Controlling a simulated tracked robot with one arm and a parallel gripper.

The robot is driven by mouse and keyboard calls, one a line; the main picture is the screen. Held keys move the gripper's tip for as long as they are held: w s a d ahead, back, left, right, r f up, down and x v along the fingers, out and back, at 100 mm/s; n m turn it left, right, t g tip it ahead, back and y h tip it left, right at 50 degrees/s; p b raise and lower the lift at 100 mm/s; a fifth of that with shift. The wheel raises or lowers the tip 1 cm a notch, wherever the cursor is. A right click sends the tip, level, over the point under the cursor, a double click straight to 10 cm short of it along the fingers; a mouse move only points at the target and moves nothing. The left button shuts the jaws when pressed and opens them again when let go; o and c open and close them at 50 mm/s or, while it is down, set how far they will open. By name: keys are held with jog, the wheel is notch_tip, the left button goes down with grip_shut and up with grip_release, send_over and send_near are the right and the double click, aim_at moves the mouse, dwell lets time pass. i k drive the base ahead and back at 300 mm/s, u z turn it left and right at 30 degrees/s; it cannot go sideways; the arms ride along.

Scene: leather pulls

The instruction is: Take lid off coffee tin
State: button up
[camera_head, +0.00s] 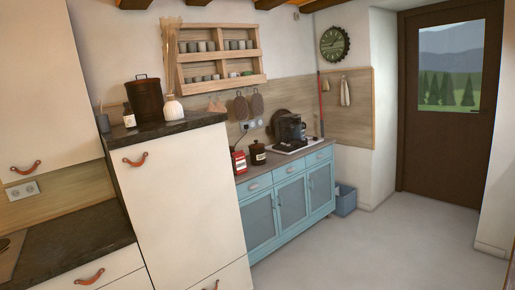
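A small dark round tin (258,155) with a pale label and a dark lid (256,143) stands on the top of the blue sideboard. The lid appears to sit on it. A red container with a pale label (239,163) stands just left of it. Both are small in view, and I cannot read their labels or tell for certain which is the coffee tin. My gripper does not show in this view, and both containers are well away across the room.
The blue sideboard (290,205) also carries a coffee machine (290,128) on a pale tray, right of the tins. A tall cream cabinet (182,205) stands close on the left. Grey floor (400,245) is clear before the sideboard. A blue bin (345,201) stands at its right end.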

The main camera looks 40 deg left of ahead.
aim_at(256, 145)
jog(key=u, duration=0.35)
jog(key=k, duration=0.95)
jog(key=u, duration=0.25)
jog(key=i, duration=1.6)
jog(key=z, duration=0.5)
jog(key=i, duration=2.8)
jog(key=u, duration=0.45)
jog(key=i, duration=1.55)
jog(key=u, duration=0.8)
jog(key=i, duration=1.3)
jog(key=u, duration=0.55)
